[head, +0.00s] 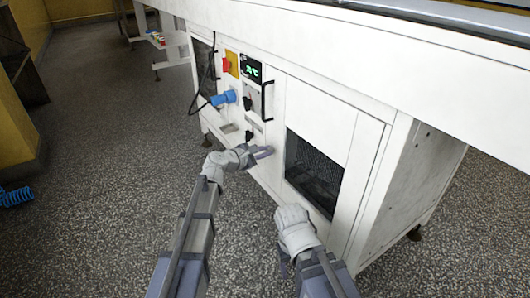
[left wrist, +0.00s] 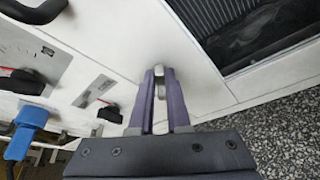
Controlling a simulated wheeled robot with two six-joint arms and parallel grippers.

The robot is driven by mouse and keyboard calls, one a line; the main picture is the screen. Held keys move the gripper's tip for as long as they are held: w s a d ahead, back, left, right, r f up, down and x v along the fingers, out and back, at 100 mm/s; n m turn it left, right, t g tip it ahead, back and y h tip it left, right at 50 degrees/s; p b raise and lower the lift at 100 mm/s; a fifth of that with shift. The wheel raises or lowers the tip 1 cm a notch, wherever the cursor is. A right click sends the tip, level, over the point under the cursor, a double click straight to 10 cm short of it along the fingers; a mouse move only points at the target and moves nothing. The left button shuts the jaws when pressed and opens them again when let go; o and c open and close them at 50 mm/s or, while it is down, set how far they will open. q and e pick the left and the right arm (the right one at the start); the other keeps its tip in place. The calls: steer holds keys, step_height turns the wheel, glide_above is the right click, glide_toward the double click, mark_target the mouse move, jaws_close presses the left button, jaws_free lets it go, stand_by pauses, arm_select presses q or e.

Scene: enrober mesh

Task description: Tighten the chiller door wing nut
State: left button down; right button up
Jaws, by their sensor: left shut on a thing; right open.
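The chiller door is a white panel (head: 318,108) on the low white cabinet in the head view. It also fills the middle of the left wrist view (left wrist: 130,35). My left gripper (head: 264,152) is at the cabinet front, left of the dark mesh opening. In the left wrist view its purple fingers (left wrist: 160,85) are shut on a small grey metal piece, the wing nut (left wrist: 159,71), against the white panel. The fingers hide part of it. My right gripper (head: 283,263) is open and low in front of the cabinet, apart from it; its fingers are mostly hidden by its wrist.
A dark mesh opening (head: 313,172) lies right of the left gripper. Left of it are a black handle (head: 267,100), a blue plug (head: 224,98) with a black cable, a red and yellow switch (head: 230,64) and a green display (head: 251,69). The speckled floor in front is clear.

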arm_select(q)
steer(key=c, duration=0.9)
jaws_free()
steer(key=shift+s, duration=0.1)
steer(key=p+v, duration=0.2)
steer(key=v, duration=0.5)
steer(key=shift+s+a, duration=0.2)
steer(key=shift+a, duration=0.05)
